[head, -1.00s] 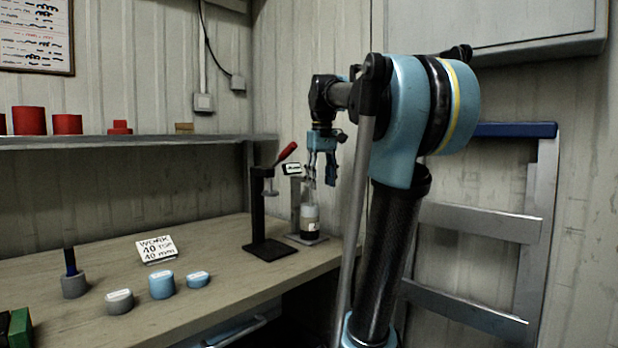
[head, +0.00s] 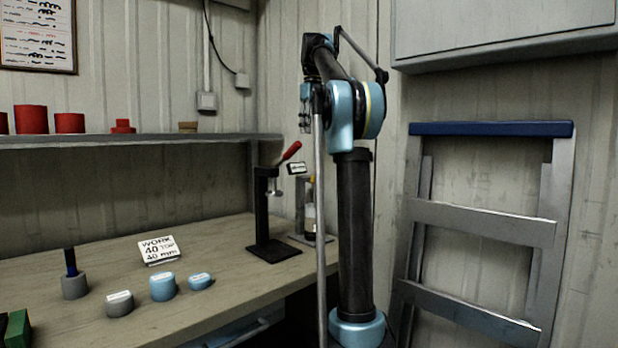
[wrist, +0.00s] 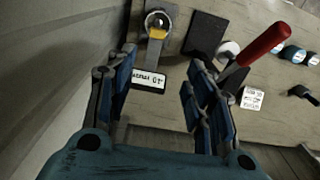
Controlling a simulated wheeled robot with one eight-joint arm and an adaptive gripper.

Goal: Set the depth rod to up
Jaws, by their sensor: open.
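A dark blue rod (head: 70,262) stands upright in a grey round base (head: 75,287) at the bench's left; I cannot tell if this is the depth rod. A grey gauge stand (head: 300,210) with a small display (head: 297,168) stands at the bench's far right, partly hidden by my arm. A pale jar (head: 310,213) on it is mostly hidden. My gripper (head: 304,118) is above the stand. In the wrist view my gripper (wrist: 160,80) is open and empty, with the display (wrist: 148,79) and stand (wrist: 155,50) beyond its fingers.
A black press (head: 260,215) with a red lever (head: 291,152) stands left of the gauge stand. A sign (head: 158,248), grey puck (head: 119,303) and blue cups (head: 163,287) are on the bench (head: 215,260). A shelf (head: 120,140) runs above; a ladder (head: 480,215) leans right.

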